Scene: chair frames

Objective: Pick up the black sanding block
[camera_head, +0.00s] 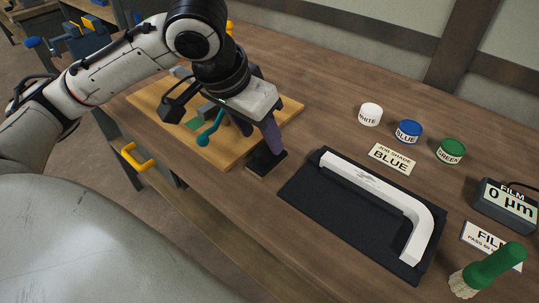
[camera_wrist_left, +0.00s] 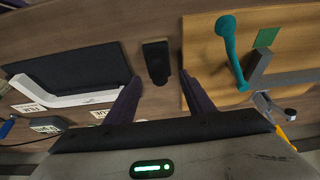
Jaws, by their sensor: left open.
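The black sanding block (camera_head: 267,162) lies on the wooden bench between the wooden board and the black mat. It also shows in the left wrist view (camera_wrist_left: 156,60), upper middle, in line with the gap between my fingers. My left gripper (camera_head: 262,142) points down just above the block. Its two purple fingers are apart, one toward each side of the block, and nothing is held between them. In the left wrist view the gripper (camera_wrist_left: 160,78) is also open. Whether the fingertips touch the block cannot be told. My right gripper is not in view.
A wooden board (camera_head: 290,107) with a teal-handled tool (camera_head: 211,128) lies left of the block. A white bent frame part (camera_head: 375,190) rests on the black mat (camera_head: 310,195) to the right. Paint tins (camera_head: 408,132), a gauge (camera_head: 506,205) and a green-handled brush (camera_head: 490,270) stand farther right.

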